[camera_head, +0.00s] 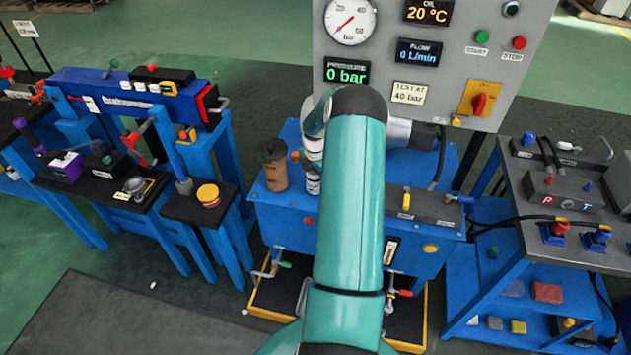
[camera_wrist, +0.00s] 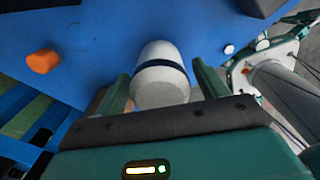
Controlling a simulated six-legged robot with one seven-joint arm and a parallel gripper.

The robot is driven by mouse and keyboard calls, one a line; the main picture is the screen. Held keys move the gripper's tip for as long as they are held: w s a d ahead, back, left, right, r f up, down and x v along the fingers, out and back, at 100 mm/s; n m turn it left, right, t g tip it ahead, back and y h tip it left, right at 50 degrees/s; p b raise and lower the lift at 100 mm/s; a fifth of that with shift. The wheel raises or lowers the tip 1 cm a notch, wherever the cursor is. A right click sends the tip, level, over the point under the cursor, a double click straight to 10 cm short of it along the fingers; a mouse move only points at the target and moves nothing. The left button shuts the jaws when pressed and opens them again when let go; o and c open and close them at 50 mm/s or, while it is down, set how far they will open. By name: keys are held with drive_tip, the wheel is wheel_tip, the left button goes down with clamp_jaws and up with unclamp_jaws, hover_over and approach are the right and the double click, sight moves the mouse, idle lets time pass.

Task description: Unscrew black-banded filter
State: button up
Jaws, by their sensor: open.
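The black-banded filter (camera_wrist: 160,76) is a white, rounded cylinder with one dark band, in the middle of the wrist view against a blue surface. My gripper (camera_wrist: 161,84) is open, with one green finger on each side of the filter. A small gap shows on each side, and I cannot tell whether either finger touches it. In the head view, white cylindrical parts with dark bands (camera_head: 313,168) show at the left edge of my teal arm, on the blue power unit (camera_head: 275,222). My arm covers part of them, and my fingers cannot be made out there.
A brown canister (camera_head: 273,168) stands just left of the white parts. An orange knob (camera_wrist: 42,61) sticks out of the blue surface. The grey gauge panel (camera_head: 410,70) rises behind, reading 0 bar. Blue stands with tools (camera_head: 110,165) are at left, a valve bench (camera_head: 565,190) at right.

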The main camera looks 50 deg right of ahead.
drive_tip(key=m, duration=1)
drive_tip(key=shift+m, duration=0.3)
drive_tip(key=m, duration=1.1)
drive_tip(key=shift+m, duration=0.3)
drive_tip(key=m, duration=0.6)
drive_tip(key=shift+m, duration=0.4)
drive_tip(key=c, duration=0.9)
drive_tip(key=shift+c, duration=1)
